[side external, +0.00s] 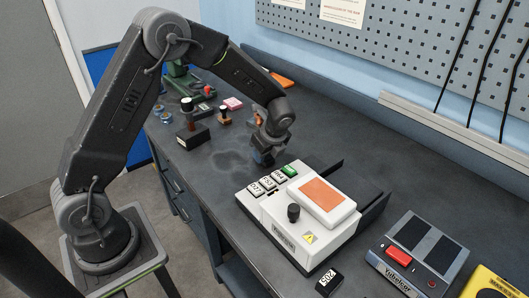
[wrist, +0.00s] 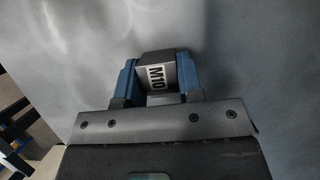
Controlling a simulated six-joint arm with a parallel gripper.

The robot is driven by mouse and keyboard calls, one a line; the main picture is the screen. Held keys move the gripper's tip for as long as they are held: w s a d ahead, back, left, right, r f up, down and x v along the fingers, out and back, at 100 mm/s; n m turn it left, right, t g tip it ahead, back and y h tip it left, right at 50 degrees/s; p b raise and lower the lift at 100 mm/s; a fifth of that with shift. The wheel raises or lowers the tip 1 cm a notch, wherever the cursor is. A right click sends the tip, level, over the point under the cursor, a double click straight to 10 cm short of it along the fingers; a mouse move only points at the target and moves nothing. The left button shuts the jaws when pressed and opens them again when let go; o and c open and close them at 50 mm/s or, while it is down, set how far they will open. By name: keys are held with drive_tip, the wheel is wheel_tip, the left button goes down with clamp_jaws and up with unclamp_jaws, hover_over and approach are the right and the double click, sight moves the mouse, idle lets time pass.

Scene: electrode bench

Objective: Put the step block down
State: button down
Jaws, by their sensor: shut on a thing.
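My gripper (side external: 264,158) is low over the dark bench, just behind and left of the white machine. In the wrist view, its two blue fingers (wrist: 155,82) are shut on a grey block (wrist: 156,60) with a white M10 label, which I take to be the step block. The block sits between the fingertips, and its lower part is hidden by the gripper. In the side view the block is hidden behind the fingers. I cannot tell whether it touches the bench.
The white machine (side external: 268,224) has an orange pad, a black knob and several labelled blocks on top. A small dark block (side external: 329,281) lies in front of it. A black box (side external: 193,137) and small parts stand at the left. Bare bench (side external: 226,165) lies left of my gripper.

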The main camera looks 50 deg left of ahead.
drive_tip(key=shift+f, duration=0.1)
drive_tip(key=c, duration=0.8)
unclamp_jaws()
drive_tip(key=v, duration=1.2)
drive_tip(key=s+d+r+n+t+h, duration=0.2)
drive_tip(key=s+r+n, duration=0.65)
drive_tip(key=s, duration=0.25)
drive_tip(key=s+d+n+t, duration=0.1)
drive_tip(key=s+n, duration=0.2)
drive_tip(key=s, duration=0.1)
drive_tip(key=s+d+r+n+t+h, duration=0.1)
drive_tip(key=s+n, duration=0.2)
drive_tip(key=s, duration=0.2)
drive_tip(key=s+n+t+h, duration=0.1)
drive_tip(key=s+n, duration=0.2)
drive_tip(key=s, duration=0.1)
drive_tip(key=shift+s+d+r+n+t, duration=0.25)
drive_tip(key=shift+d+r+t, duration=0.05)
drive_tip(key=shift+d, duration=0.1)
